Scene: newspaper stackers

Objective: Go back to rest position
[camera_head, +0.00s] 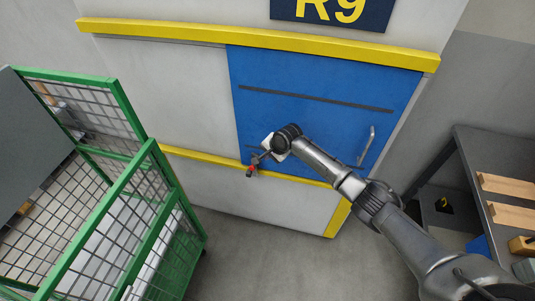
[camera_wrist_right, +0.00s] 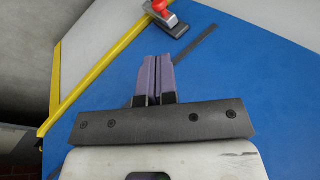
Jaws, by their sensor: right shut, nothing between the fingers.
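My right arm (camera_head: 350,186) reaches in from the lower right across a blue door (camera_head: 315,85). Its white wrist body is in front of the lower left part of the door. In the right wrist view my right gripper (camera_wrist_right: 152,62) is shut, its two purple fingers together with nothing between them. A latch with a red knob (camera_wrist_right: 160,6) lies beyond the fingertips, apart from them in that picture. The red part also shows in the head view (camera_head: 251,171), just below left of my wrist. My left gripper is not in view.
A green mesh cage cart (camera_head: 150,165) stands at the left. A dark bench (camera_head: 470,165) with wooden pieces (camera_head: 510,185) is at the right. Yellow rails (camera_head: 250,34) border the door, which has a metal handle (camera_head: 366,146). Bare floor (camera_head: 270,260) shows in front.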

